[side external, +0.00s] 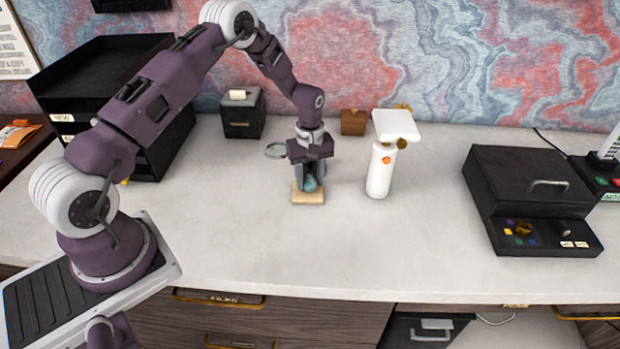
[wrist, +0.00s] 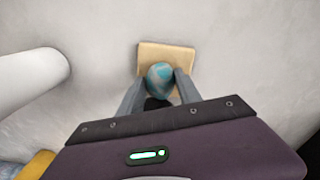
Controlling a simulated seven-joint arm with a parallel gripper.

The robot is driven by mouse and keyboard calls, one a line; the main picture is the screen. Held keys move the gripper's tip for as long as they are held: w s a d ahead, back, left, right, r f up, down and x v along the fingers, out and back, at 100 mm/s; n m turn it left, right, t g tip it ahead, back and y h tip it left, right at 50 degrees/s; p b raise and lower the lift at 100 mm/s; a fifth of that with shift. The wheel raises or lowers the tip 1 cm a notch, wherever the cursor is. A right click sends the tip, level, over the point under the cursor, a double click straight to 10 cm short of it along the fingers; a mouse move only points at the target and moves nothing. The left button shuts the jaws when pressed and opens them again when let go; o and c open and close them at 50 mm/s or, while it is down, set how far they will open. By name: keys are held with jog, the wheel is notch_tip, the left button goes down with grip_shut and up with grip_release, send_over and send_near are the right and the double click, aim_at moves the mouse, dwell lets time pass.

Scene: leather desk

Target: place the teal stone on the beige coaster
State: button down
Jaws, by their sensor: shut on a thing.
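The teal stone (side external: 310,184) is between the fingers of my gripper (side external: 309,181), which is shut on it. In the wrist view the stone (wrist: 159,76) is rounded, teal and grey, between the two fingertips (wrist: 159,85). The beige coaster (side external: 308,197) is a square on the desk directly beneath the gripper. It also shows in the wrist view (wrist: 167,52), behind and around the stone. The stone is over the coaster; I cannot tell whether it touches it. The fingers hide part of the stone and coaster.
A white cylindrical device (side external: 380,170) with a flat top stands close to the right of my gripper. A black case (side external: 530,185) is at right. The front of the desk is clear.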

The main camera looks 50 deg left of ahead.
jog(key=c, duration=0.8)
grip_release()
notch_tip(320, 180, up, 12)
notch_tip(320, 180, up, 10)
jog(key=m+t, duration=0.1)
jog(key=m, duration=0.1)
send_over(310, 177)
jog(key=s+d, duration=0.3)
jog(key=s+d+r+m+t, duration=0.2)
jog(key=s+d+r+m, duration=0.25)
jog(key=s+r, duration=0.55)
jog(key=s+d+m+t, duration=0.1)
jog(key=s+m, duration=0.1)
jog(key=s, duration=0.4)
jog(key=s+d+r+m, duration=0.1)
jog(key=s+d+m, duration=0.1)
jog(key=s, duration=0.4)
jog(key=s+d+m+t, duration=0.1)
jog(key=s+m, duration=0.2)
jog(key=s, duration=0.3)
jog(key=shift+s+d+r+t, duration=0.2)
jog(key=shift+s+r+t, duration=0.1)
jog(key=shift+s+r, duration=0.1)
